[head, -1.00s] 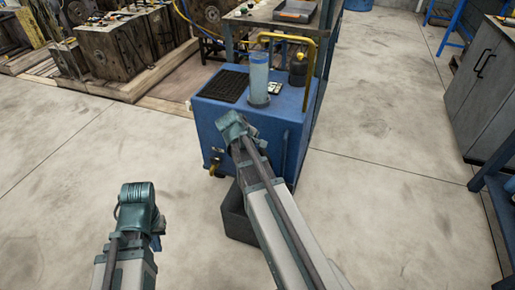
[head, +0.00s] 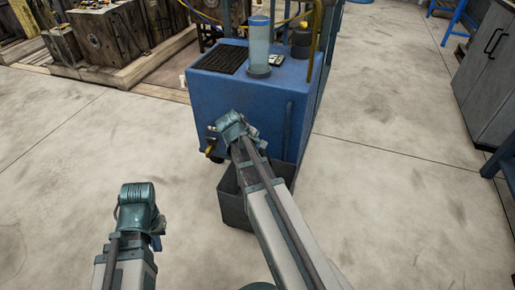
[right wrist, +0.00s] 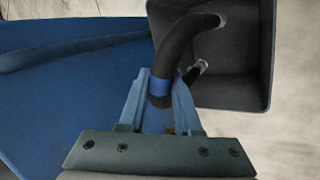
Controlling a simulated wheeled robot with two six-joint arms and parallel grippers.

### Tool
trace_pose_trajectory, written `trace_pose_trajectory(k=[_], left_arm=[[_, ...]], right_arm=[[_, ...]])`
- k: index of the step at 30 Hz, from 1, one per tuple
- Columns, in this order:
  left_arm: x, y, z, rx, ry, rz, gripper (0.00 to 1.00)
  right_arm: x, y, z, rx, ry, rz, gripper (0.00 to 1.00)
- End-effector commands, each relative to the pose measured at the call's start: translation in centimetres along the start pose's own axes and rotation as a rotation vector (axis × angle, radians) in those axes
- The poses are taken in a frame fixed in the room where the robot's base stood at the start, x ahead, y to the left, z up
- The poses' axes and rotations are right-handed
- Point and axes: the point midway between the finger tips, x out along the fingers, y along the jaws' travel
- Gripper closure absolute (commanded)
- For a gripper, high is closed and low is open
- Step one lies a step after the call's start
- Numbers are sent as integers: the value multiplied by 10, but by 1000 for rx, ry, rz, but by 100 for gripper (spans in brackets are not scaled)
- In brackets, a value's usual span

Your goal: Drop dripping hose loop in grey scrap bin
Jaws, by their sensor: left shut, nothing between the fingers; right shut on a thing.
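The hose loop (right wrist: 180,50) is a dark bent tube with a blue band and pale end fittings. My right gripper (right wrist: 160,100) is shut on it, near the blue band. The grey scrap bin (right wrist: 264,70) lies beyond, and the hose ends show in front of its opening; I cannot tell their height. In the head view the bin (head: 233,207) stands on the floor against the blue cart, partly behind my right arm. The right fingers and hose are hidden there. My left gripper (head: 157,241) is shut and empty, low at the left, away from the bin.
The blue cart (head: 235,100) stands just behind the bin, carrying a clear cylinder (head: 259,48) and a black grate (head: 220,59). A yellow-black fitting (head: 211,146) sticks out at its left. Wooden pallets are at back left, a grey cabinet (head: 490,75) at right. Floor is open on both sides.

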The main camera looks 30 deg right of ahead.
Motion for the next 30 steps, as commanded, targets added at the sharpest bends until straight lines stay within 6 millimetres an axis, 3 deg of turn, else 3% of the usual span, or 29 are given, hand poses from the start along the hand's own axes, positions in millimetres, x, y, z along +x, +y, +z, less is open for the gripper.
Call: trace_pose_trajectory(k=[1, 9, 22, 23, 28, 30], left_arm=[[15, 2, -1, -2, 0, 0, 100], [49, 5, -3, -6, 1, 0, 100], [55, 6, -4, -6, 2, 0, 100], [55, 6, -4, -6, 2, 0, 100], [55, 6, -4, -6, 2, 0, 100], [55, 6, -4, -6, 2, 0, 100]], right_arm=[[13, -8, 0, 0, 0, 1, 100], [42, -27, 0, 0, 0, 1, 100], [47, -30, 0, 0, 0, 1, 100], [47, -30, 0, 0, 0, 1, 64], [47, -30, 0, 0, 0, 1, 34], [47, -30, 0, 0, 0, 1, 33]])
